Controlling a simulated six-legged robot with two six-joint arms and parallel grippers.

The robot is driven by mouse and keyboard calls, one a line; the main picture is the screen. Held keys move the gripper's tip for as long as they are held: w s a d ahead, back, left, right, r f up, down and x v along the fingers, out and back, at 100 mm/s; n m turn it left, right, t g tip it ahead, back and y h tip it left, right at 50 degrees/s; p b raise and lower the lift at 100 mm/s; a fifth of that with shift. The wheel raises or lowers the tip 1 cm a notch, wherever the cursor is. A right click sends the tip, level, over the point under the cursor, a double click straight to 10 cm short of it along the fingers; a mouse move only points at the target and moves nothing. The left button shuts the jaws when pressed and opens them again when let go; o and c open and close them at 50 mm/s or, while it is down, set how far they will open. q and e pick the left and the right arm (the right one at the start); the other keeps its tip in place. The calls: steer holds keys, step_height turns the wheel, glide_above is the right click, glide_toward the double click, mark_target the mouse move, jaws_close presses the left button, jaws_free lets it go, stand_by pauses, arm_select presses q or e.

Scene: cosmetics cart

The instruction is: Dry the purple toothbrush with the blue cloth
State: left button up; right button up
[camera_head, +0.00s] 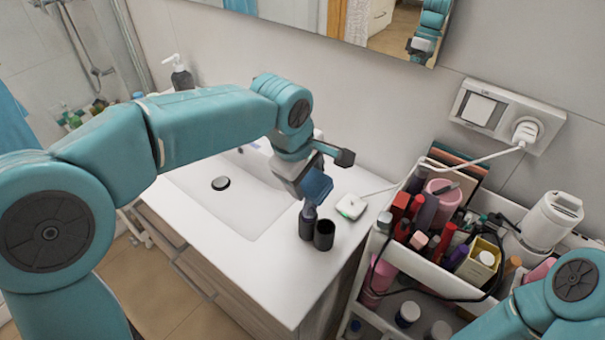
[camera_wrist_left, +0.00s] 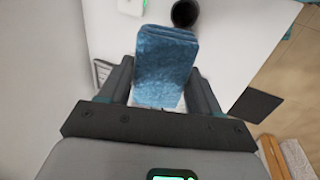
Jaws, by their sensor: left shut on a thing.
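My left gripper (camera_head: 303,182) is above the right part of the sink counter, shut on the folded blue cloth (camera_head: 318,185). In the left wrist view the cloth (camera_wrist_left: 166,65) stands out between the two dark fingers. Just below the cloth are two dark cups or holders, a left one (camera_head: 306,225) and an open black one (camera_head: 324,236). A narrow greyish top rises from the left one, close under the cloth; I cannot tell if it is the purple toothbrush or if the cloth touches it. My right arm (camera_head: 560,300) enters at the lower right; its gripper is out of view.
A small white device (camera_head: 351,206) lies on the counter beside the cups. The sink basin (camera_head: 215,190) is to the left. A crowded cosmetics cart (camera_head: 398,258) stands at the right, with a white cable (camera_head: 470,161) running above it to the wall socket.

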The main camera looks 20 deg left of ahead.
arm_select(q)
steer(key=shift+s+d, duration=0.15)
steer(key=shift+d, duration=0.2)
steer(key=shift+w+a, duration=0.2)
steer(key=shift+a, duration=0.25)
steer(key=shift+w+a+f, duration=0.1)
steer(key=shift+w+a, duration=0.15)
steer(key=shift+a, duration=0.35)
steer(key=shift+s+d, duration=0.25)
steer(key=shift+d, duration=0.2)
steer(key=shift+s+d, duration=0.25)
steer(key=shift+d, duration=0.35)
steer(key=shift+w+a, duration=0.25)
steer(key=shift+a, duration=0.2)
steer(key=shift+w+a, duration=0.25)
steer(key=shift+a, duration=0.35)
steer(key=shift+s+d+b, duration=0.2)
steer(key=shift+d+b, duration=0.1)
steer(key=shift+d, duration=0.15)
steer(key=shift+s+d, duration=0.25)
steer(key=shift+d, duration=0.4)
step_height(320, 180, up, 7)
steer(key=p, duration=0.5)
steer(key=shift+r+p, duration=0.2)
steer(key=shift+p, duration=0.15)
